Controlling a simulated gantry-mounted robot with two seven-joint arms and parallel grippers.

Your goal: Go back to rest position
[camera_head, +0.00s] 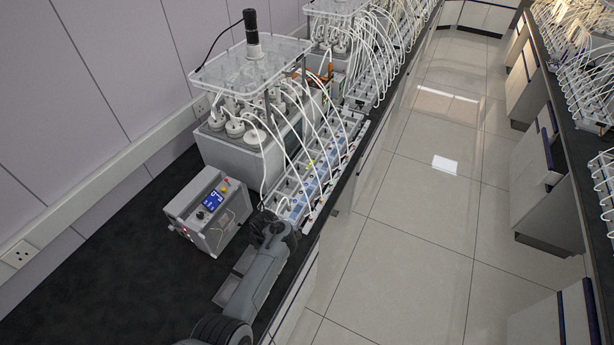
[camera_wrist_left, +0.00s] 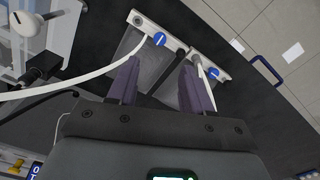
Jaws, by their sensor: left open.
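My left arm (camera_head: 258,275) reaches in from the bottom of the head view, and its dark front end (camera_head: 272,228) is at the near end of a row of grey-and-blue tube-fed units (camera_head: 310,185). The fingers cannot be made out there. In the left wrist view my left gripper (camera_wrist_left: 160,66) has its two purple fingers apart, with no object seen held between them. Ahead of and between the fingers are two pale, flat-sided units with blue round marks (camera_wrist_left: 159,39). A white tube (camera_wrist_left: 100,72) runs to one of them, close to the left finger. My right gripper is not in view.
A grey control box (camera_head: 207,210) with a blue display stands left of the arm. Behind it is a water bath (camera_head: 235,155) of tubed bottles. White tubes arch over the unit row. The black bench (camera_head: 90,275) is clear at front left; the floor aisle (camera_head: 420,230) is open.

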